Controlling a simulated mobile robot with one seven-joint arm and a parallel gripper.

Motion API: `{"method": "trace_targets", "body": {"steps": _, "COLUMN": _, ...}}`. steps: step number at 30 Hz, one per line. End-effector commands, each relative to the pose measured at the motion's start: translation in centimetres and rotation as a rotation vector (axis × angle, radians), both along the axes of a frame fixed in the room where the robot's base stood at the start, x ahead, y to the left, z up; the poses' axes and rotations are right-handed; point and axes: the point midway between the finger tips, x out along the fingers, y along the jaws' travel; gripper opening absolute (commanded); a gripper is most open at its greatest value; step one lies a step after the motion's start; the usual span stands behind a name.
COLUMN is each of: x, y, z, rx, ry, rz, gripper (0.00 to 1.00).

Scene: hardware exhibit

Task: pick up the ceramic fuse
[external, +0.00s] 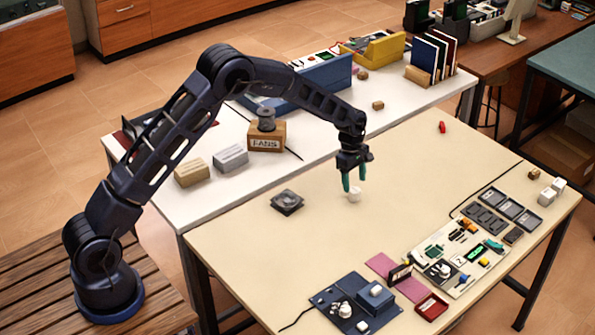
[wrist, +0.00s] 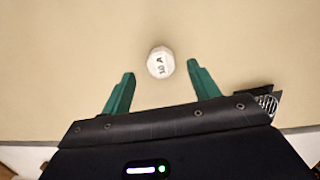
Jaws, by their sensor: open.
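The ceramic fuse (external: 354,195) is a small white piece on the beige table, below my gripper in the external view. In the wrist view the fuse (wrist: 160,62) shows a pale, roundish face marked "10 A". My gripper (external: 355,184) points down with its green fingers close to the fuse. In the wrist view my gripper (wrist: 160,68) is open, with one finger on each side of the fuse and a gap to both. The fuse lies about level with the fingertips in that picture. The exact height of the fingertips above the table is hard to tell.
A blue board (external: 335,300), a red tray (external: 431,305) and a pale component board (external: 460,256) lie at the front right. A red object (external: 442,127) lies farther back. The table around the fuse is clear.

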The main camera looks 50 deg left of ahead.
Motion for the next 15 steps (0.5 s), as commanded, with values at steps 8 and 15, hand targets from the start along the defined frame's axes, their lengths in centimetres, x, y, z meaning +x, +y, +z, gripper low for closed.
{"method": "trace_targets", "body": {"steps": 8, "x": -0.1, "y": -0.3, "z": -3.2, "rx": 0.000, "ry": 0.003, "rz": 0.002, "gripper": 0.61}}
{"method": "trace_targets", "body": {"steps": 15, "x": 0.0, "y": -0.7, "z": -4.9, "rx": 0.000, "ry": 0.000, "rz": 0.001, "gripper": 0.61}}
